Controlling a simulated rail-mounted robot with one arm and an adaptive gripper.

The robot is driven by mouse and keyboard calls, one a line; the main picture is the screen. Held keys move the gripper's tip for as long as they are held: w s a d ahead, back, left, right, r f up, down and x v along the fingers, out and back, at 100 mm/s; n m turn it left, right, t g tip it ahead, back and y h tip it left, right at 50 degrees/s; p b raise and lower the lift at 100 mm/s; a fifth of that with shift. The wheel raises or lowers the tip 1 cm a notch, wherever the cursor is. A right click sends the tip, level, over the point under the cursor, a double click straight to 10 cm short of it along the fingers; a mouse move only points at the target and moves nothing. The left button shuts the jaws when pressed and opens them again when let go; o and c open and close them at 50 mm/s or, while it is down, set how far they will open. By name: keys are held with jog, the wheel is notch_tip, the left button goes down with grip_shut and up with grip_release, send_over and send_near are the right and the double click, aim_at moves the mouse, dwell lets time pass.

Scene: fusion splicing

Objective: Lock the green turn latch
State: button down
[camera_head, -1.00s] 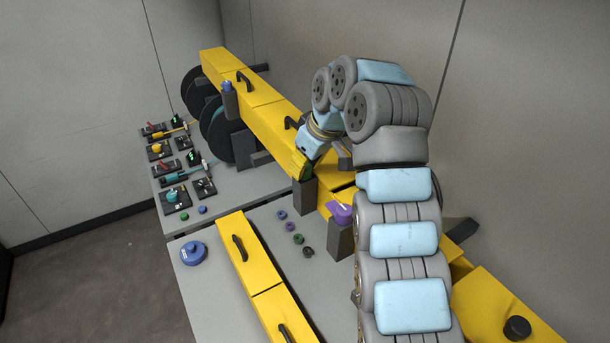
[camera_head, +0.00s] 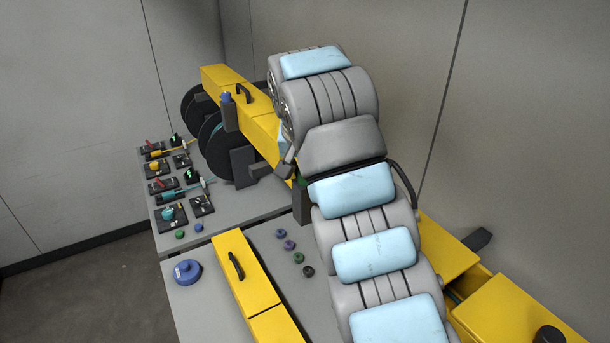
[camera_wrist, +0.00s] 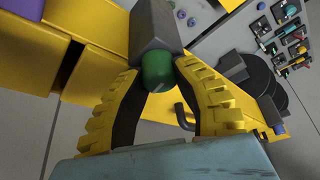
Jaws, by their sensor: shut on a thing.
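The green turn latch (camera_wrist: 157,70) is a rounded green knob on the end of a dark grey block (camera_wrist: 152,25) in the wrist view. My gripper (camera_wrist: 158,64) has its two yellow fingers on either side of the knob, shut on it. In the head view only a small part of the green latch (camera_head: 302,181) shows beside my arm, on top of its dark block (camera_head: 301,205).
A yellow duct (camera_head: 265,125) runs along the wall, with a blue latch (camera_head: 226,97) farther left. A purple latch (camera_wrist: 58,14) shows in the wrist view. Black reels (camera_head: 214,145) and several small devices (camera_head: 170,215) stand at left. Loose caps and a blue container (camera_head: 187,272) lie on the table.

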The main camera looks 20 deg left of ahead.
jog(key=shift+f+m+h, duration=0.1)
jog(key=shift+m+h, duration=0.3)
jog(key=shift+m, duration=0.6)
jog(key=c, duration=0.8)
grip_release()
jog(key=shift+o, duration=0.2)
